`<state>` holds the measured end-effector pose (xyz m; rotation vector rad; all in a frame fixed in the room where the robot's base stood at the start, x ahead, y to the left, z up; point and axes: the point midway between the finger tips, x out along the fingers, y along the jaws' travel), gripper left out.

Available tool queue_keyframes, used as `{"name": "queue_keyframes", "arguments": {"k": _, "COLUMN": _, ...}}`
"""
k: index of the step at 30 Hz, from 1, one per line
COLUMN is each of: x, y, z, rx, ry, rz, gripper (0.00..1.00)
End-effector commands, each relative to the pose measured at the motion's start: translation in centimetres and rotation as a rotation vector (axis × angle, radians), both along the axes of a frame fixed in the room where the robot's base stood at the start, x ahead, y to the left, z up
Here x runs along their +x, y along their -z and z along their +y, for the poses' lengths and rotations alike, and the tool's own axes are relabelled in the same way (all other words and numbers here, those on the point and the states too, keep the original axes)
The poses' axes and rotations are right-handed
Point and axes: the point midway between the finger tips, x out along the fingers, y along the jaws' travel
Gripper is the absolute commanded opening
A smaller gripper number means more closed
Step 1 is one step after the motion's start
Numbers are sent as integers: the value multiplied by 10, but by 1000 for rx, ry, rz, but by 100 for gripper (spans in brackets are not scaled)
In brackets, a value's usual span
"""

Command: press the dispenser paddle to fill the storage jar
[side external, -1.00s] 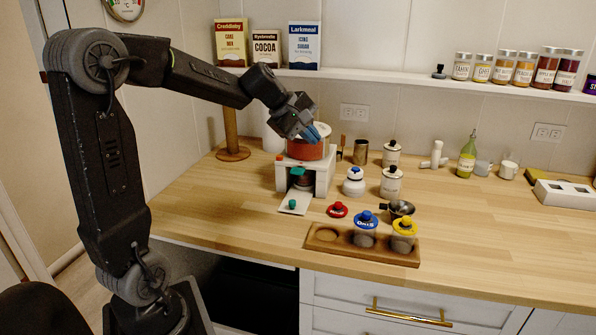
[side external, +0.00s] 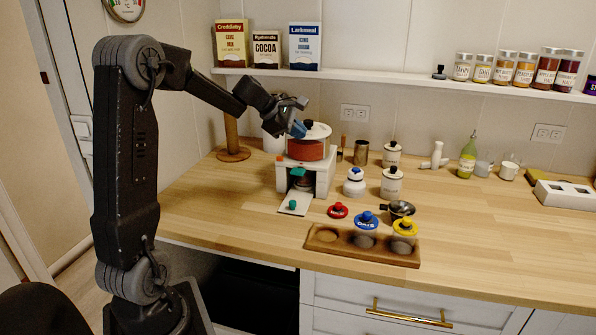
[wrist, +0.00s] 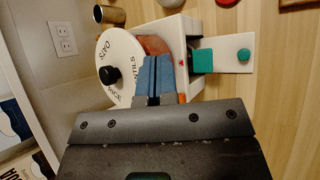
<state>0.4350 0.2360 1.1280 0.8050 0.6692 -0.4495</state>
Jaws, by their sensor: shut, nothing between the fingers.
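The dispenser is a white stand (side external: 324,178) with a red-orange hopper (side external: 306,149) on top. A white round lid (side external: 320,131) with a black knob covers the hopper; it also shows in the wrist view (wrist: 121,55), with lettering around it. A teal paddle (side external: 297,171) sits at the stand's front, and is right of the hopper in the wrist view (wrist: 202,61). A dark jar-like thing (side external: 303,184) is partly hidden beneath the hopper. My gripper (side external: 300,129) is shut and empty, its blue fingertips (wrist: 158,62) over the hopper's side, by the lid's edge. I cannot tell whether they touch.
A white plate with a teal knob (side external: 293,205) extends from the stand's front. A red lid (side external: 338,210) lies nearby. A wooden tray (side external: 323,250) holds blue-lidded and yellow-lidded jars; its left recess is empty. White canisters (side external: 391,184) stand right of the dispenser. The front-right counter is clear.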

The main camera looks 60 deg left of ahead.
Motion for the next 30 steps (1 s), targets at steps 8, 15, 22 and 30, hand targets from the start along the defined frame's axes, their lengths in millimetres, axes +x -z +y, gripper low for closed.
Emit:
{"name": "queue_keyframes", "arguments": {"k": 8, "x": 0, "y": 39, "z": -1, "rx": -3, "ry": 1, "rz": 3, "gripper": 0}}
{"name": "queue_keyframes", "arguments": {"k": 15, "x": 0, "y": 66, "z": -1, "rx": -1, "ry": 2, "rz": 2, "gripper": 0}}
{"name": "queue_keyframes", "arguments": {"k": 22, "x": 0, "y": 78, "z": 0, "rx": 1, "ry": 1, "rz": 1, "gripper": 0}}
{"name": "queue_keyframes", "arguments": {"k": 30, "x": 0, "y": 78, "z": 0, "rx": 1, "ry": 1, "rz": 1, "gripper": 0}}
